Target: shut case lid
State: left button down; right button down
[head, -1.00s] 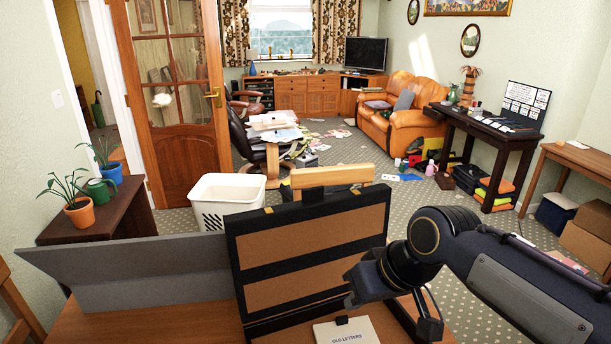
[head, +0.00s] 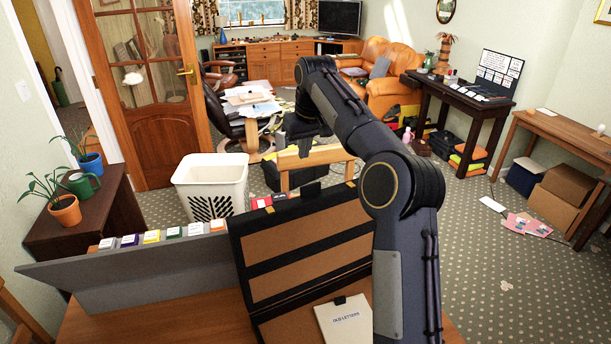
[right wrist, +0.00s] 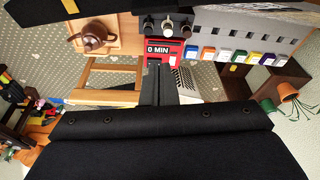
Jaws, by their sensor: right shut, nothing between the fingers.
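The case stands open on the wooden table, its black-framed, cork-lined lid (head: 305,252) upright and tilted back. The case base (head: 275,330) holds a cream "OLD LETTERS" pad (head: 345,325); my right arm hides its right side. My right gripper (head: 297,135) is raised above and beyond the lid, apart from it. In the right wrist view its dark fingers (right wrist: 160,82) are together and empty. A dark edge at the top of that view looks like part of the lid, but I cannot be certain. My left gripper is out of view.
A grey panel (head: 140,272) with coloured tabs behind it stands left of the case. A red "0 MIN" timer (right wrist: 162,50) and a brown teapot (right wrist: 95,37) show beyond the lid. A white basket (head: 210,178) is behind.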

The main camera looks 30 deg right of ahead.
notch_tip(320, 180, down, 8)
jog(key=s+p, duration=0.1)
jog(key=shift+s, duration=0.4)
jog(key=shift+a+r, duration=0.1)
jog(key=shift+r, duration=0.05)
